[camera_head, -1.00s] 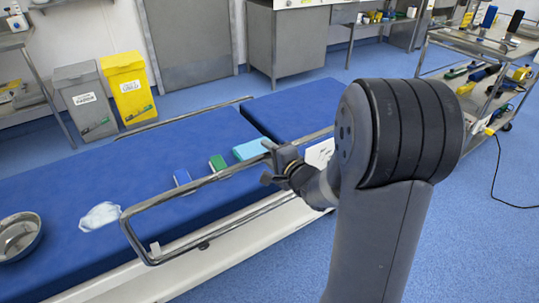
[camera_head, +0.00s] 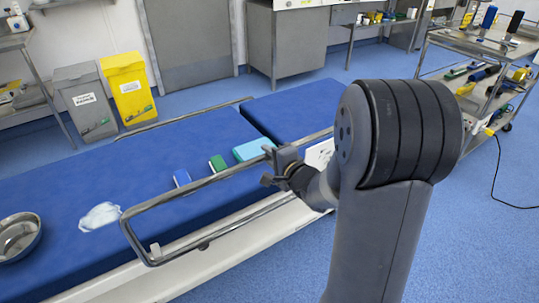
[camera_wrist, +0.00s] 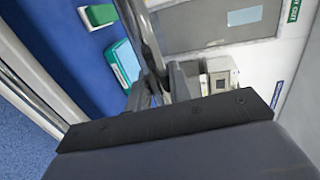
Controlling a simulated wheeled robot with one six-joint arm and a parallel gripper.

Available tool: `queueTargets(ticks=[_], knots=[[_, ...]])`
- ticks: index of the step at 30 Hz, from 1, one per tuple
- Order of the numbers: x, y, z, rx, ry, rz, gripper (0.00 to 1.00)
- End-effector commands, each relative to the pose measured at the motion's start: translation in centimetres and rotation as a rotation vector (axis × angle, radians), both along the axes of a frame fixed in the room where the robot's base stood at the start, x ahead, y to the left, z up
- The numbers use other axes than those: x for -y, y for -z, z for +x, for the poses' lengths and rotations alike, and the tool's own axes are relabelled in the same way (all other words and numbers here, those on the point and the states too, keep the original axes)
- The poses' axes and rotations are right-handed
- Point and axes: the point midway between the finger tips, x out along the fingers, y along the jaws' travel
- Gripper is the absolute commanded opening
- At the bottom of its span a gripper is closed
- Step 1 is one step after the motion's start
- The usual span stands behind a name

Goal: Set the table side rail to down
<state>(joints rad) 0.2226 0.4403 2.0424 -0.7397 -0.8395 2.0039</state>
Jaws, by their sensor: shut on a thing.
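The near table side rail (camera_head: 200,187) is a chrome tube loop. It stands raised along the near edge of the blue operating table (camera_head: 75,180), its top bar above the mattress. My gripper (camera_head: 274,158) is shut on the rail's top bar, right of the rail's middle. In the wrist view the rail (camera_wrist: 140,30) runs down between the jaws of my gripper (camera_wrist: 160,85). The part of the rail behind the dark gripper body is hidden there.
On the mattress lie a blue block (camera_head: 182,178), a green block (camera_head: 218,164), a light-blue box (camera_head: 252,149), a white cloth (camera_head: 100,216) and a steel bowl (camera_head: 18,236). A far rail (camera_head: 185,117) lines the other side. A trolley (camera_head: 490,60) stands at right; open floor lies in front.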

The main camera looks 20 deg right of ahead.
Motion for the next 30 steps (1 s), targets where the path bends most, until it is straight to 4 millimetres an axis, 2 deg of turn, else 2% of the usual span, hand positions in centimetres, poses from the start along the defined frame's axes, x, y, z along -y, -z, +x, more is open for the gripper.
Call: queueTargets(ticks=[5, 18, 24, 30], knots=[[0.0, 3.6, -0.1, -0.010, 0.000, 0.000, 0.00], [0.0, 15.7, -0.2, -0.013, 0.000, 0.000, 0.00], [0.0, 19.6, -0.1, -0.011, 0.000, 0.000, 0.00], [0.0, 21.7, -0.1, -0.010, 0.000, 0.000, 0.00]])
